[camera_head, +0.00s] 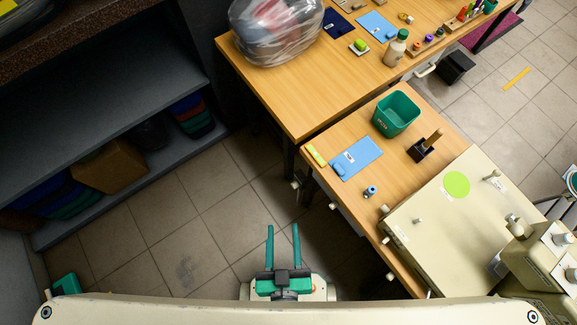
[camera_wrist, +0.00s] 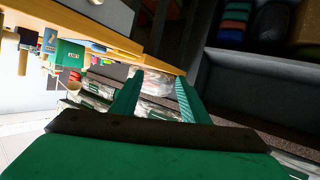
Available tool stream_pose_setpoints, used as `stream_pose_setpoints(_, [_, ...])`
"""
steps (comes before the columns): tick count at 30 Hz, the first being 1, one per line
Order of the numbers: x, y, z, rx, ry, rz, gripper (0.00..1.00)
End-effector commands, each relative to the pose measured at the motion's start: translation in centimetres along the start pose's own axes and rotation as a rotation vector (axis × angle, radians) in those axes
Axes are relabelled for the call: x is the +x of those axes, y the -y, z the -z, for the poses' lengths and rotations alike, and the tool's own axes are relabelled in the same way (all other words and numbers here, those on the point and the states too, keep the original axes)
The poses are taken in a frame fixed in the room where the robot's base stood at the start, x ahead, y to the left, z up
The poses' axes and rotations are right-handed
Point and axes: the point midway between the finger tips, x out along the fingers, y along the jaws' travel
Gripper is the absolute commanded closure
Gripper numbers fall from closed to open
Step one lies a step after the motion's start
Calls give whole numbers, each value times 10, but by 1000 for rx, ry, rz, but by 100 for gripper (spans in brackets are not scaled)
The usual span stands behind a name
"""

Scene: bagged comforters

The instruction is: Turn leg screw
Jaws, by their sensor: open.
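My gripper (camera_head: 283,230) is at the bottom centre of the head view, with its two teal fingers apart and nothing between them. It is over the tiled floor, left of and apart from the small wooden table (camera_head: 325,174). In the wrist view my gripper (camera_wrist: 159,77) is also open. Small pale knobs show along the table's near side: one knob (camera_head: 295,185) by the dark leg, another knob (camera_head: 332,206), and a knob (camera_head: 384,209) by the cream machine. I cannot tell which of these is the leg screw.
A larger wooden table (camera_head: 300,100) holds a clear bag of fabric (camera_head: 275,30). The small table carries a green bin (camera_head: 396,113) and a cream machine (camera_head: 430,225). A dark shelf (camera_head: 110,190) with a cardboard box (camera_head: 108,166) stands left. Floor between is clear.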

Motion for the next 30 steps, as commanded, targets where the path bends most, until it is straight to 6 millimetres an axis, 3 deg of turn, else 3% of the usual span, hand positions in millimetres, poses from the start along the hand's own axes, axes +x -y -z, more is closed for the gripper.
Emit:
stream_pose_setpoints(9, [77,70,-177,-611,357,224,59])
stream_pose_setpoints(12, [97,82,-222,-839,459,287,59])
stream_pose_setpoints(16, [124,88,-266,-1142,583,345,59])
stream_pose_setpoints(20, [153,86,-288,-1450,699,370,59])
stream_pose_setpoints(23, [176,82,-289,-1682,789,361,59])
stream_pose_setpoints(26, [198,80,-277,-1903,879,326,59])
stream_pose_setpoints(30, [222,79,-247,-2148,1003,238,59])
